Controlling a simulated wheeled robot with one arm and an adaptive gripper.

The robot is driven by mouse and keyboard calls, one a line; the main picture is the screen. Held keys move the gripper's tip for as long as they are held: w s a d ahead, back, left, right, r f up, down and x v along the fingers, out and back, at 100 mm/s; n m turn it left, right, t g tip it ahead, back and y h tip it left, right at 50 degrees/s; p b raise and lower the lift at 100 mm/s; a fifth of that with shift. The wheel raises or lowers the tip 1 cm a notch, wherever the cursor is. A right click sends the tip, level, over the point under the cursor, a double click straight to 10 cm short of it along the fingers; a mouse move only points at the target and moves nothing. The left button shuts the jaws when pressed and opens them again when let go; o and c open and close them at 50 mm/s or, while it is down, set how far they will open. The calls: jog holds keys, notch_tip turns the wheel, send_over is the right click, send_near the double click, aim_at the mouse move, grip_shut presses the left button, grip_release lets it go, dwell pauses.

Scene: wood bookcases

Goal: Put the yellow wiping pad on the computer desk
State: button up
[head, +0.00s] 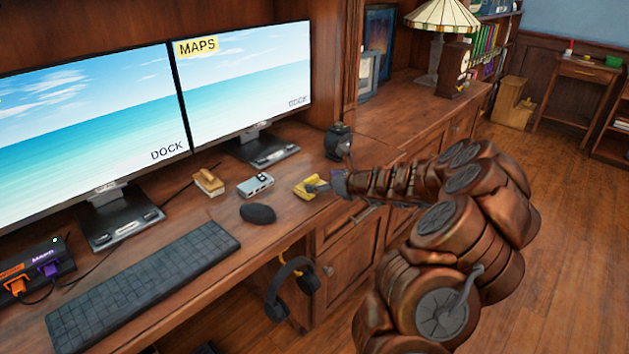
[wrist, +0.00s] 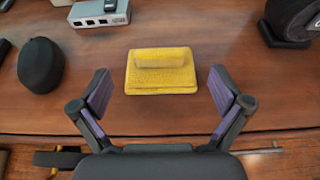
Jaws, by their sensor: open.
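The yellow wiping pad (head: 306,187) lies flat on the wooden computer desk (head: 205,225), near its front edge and right of the mouse. In the wrist view the yellow pad (wrist: 161,71) has a raised ridge across its top and lies on the desk top (wrist: 200,40). My gripper (head: 322,187) is at the pad's right side in the head view. In the wrist view my gripper (wrist: 162,88) is open, its two purple-lined fingers spread to the left and right of the pad with gaps on both sides. The fingers do not touch the pad.
A black mouse (head: 258,213), a grey hub (head: 255,185), a tan brush-like block (head: 209,182) and a black round device (head: 338,142) stand near the pad. A keyboard (head: 145,287) and two monitors (head: 245,85) fill the left. Headphones (head: 292,288) hang below the desk edge.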

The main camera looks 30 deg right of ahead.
jog(key=v, duration=0.7)
jog(key=shift+s, duration=0.25)
jog(key=s+a+r+n+g+y, duration=0.15)
jog(key=a+n, duration=0.35)
jog(key=a, duration=0.5)
jog(key=a+r+n+g+y, duration=0.25)
jog(key=a+n, duration=0.25)
jog(key=a, duration=0.5)
jog(key=s+a+n+g+y, duration=0.1)
jog(key=s+a+n+g, duration=0.1)
jog(key=s+a+n, duration=0.35)
jog(key=s+a+n+g+y, duration=0.1)
jog(key=s+a+n+g, duration=0.2)
jog(key=a, duration=0.5)
jog(key=s+a+f+n+g+h, duration=0.1)
jog(key=s+a+n+g+h, duration=0.1)
jog(key=s+n, duration=0.45)
jog(key=s+a+f+n+g+h, duration=0.2)
jog(key=s+n+g, duration=0.1)
jog(key=s, duration=0.6)
jog(key=s+d+n+g+h, duration=0.1)
jog(key=s+d+n+h, duration=0.4)
jog(key=s, duration=0.7)
jog(key=shift+s+d+f+g, duration=0.25)
jog(key=shift+d+g, duration=0.15)
jog(key=shift+d, duration=0.6)
